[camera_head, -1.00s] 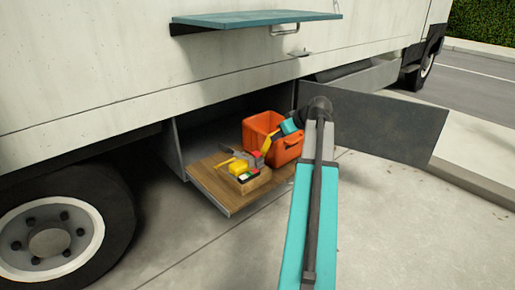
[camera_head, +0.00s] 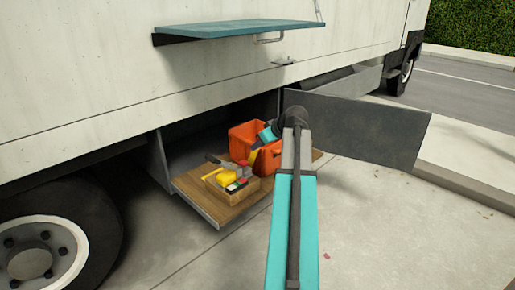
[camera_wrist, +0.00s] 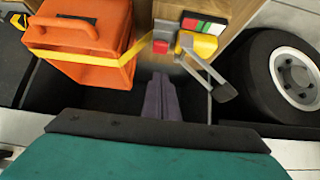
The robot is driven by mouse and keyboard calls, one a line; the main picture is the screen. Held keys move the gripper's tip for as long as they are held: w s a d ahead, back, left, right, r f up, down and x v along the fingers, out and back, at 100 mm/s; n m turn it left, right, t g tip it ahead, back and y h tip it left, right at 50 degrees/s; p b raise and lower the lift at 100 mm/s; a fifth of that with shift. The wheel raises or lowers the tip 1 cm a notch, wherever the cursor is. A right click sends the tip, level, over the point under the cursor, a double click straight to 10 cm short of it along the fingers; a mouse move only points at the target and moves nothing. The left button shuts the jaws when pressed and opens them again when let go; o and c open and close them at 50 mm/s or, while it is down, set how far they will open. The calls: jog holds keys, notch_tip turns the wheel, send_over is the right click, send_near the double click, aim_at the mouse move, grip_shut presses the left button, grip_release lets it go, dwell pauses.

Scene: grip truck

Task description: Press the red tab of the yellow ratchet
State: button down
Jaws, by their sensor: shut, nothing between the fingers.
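The yellow ratchet (camera_head: 226,180) lies on a small wooden box in the open truck compartment. In the wrist view its yellow body (camera_wrist: 196,44) is at the upper right, with a grey lever (camera_wrist: 213,83) reaching down from it. My gripper (camera_wrist: 161,76) is shut and empty. In the picture it points up below the red tab, with a visible gap. In the head view its fingers are hidden.
An orange toolbox (camera_wrist: 68,52) with a handle stands left of the ratchet, under the strap. The wooden pull-out shelf (camera_head: 205,207) holds these things. An open grey door (camera_head: 360,130) is to the right, a truck wheel (camera_head: 35,258) to the left, a teal flap (camera_head: 235,27) above.

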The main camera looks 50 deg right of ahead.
jog(key=b, duration=0.2)
send_over(244, 163)
jog(key=s, duration=0.3)
notch_tip(244, 163, down, 6)
jog(key=r, duration=0.1)
jog(key=shift+a+f+b, duration=0.15)
jog(key=shift+f+b, duration=0.85)
jog(key=shift+f, duration=1.1)
